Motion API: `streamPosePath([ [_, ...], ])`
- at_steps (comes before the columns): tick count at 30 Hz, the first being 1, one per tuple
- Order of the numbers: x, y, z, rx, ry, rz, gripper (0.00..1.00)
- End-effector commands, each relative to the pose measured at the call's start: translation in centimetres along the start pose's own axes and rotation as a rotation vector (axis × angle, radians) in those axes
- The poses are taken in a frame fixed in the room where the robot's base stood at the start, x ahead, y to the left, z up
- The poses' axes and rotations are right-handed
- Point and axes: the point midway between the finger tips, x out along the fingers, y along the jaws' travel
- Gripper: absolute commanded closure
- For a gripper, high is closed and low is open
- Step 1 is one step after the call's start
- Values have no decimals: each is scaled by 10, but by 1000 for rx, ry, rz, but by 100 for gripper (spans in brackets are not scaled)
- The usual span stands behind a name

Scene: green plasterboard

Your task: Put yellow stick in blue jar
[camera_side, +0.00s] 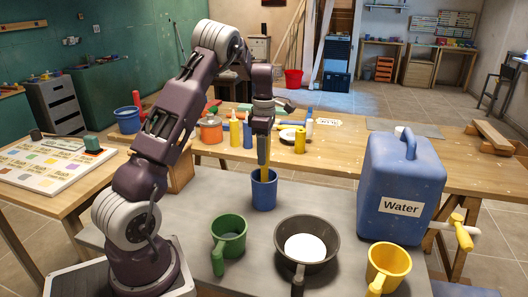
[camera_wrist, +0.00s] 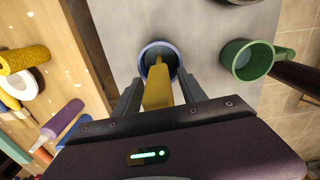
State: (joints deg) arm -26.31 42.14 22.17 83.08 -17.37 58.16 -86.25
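The blue jar (camera_side: 264,193) stands upright on the grey work surface, below my gripper (camera_side: 263,158). The yellow stick (camera_side: 265,174) hangs down from my gripper, and its lower end is at the jar's mouth. In the wrist view the yellow stick (camera_wrist: 157,90) lies between my two fingers, which are closed on it. Its far end shows inside the round rim of the blue jar (camera_wrist: 143,62). How deep the tip sits is hidden by the jar wall in the side view.
A green mug (camera_side: 229,236), a dark pan (camera_side: 306,243) with white contents and a yellow mug (camera_side: 388,266) stand in front. A blue water container (camera_side: 400,185) stands at the right. Bottles and an orange pot (camera_side: 210,130) stand on the wooden table behind.

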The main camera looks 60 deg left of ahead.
Motion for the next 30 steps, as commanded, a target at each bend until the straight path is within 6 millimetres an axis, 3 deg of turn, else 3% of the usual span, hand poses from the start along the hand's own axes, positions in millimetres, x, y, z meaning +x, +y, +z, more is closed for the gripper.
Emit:
streamPosePath([
  [4,-1,0,0,0,0,1,51],
  [7,-13,1,0,0,0,3,51],
  [15,-86,2,0,1,-1,6,51],
  [23,-126,-3,2,20,-6,5,51],
  [26,-151,-31,18,184,-46,38,51],
  [29,-186,-96,44,546,-104,114,51],
  [30,-197,-129,53,726,-117,155,51],
])
